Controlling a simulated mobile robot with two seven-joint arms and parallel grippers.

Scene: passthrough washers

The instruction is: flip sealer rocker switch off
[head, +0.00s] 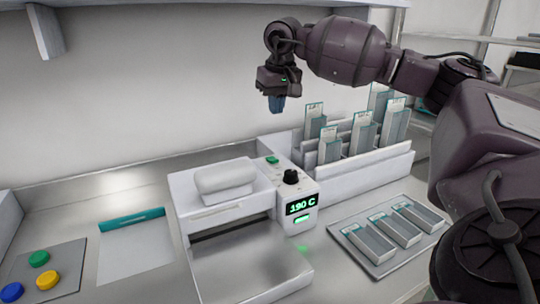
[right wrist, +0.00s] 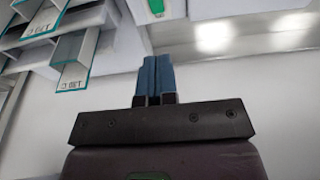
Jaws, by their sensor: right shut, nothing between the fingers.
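The white sealer (head: 228,205) stands in the middle of the steel bench. Its display (head: 301,205) reads 190 C in lit green. A black knob (head: 291,177) sits above the display. The small green rocker switch (head: 272,160) is on top, behind the knob; its tilt is too small to tell. A green part, likely this switch, shows at the top of the right wrist view (right wrist: 156,6). My right gripper (head: 276,104) is shut and empty, its blue fingers pointing down, well above the switch and apart from it. The fingers also show in the right wrist view (right wrist: 155,75). My left gripper is out of view.
A white rack (head: 340,183) with several upright labelled packs stands close right of the sealer. A tray (head: 382,262) with 3 packs lies in front of it. A teal-edged sheet (head: 133,258) and a panel of coloured buttons (head: 45,268) lie left. Air above the sealer is clear.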

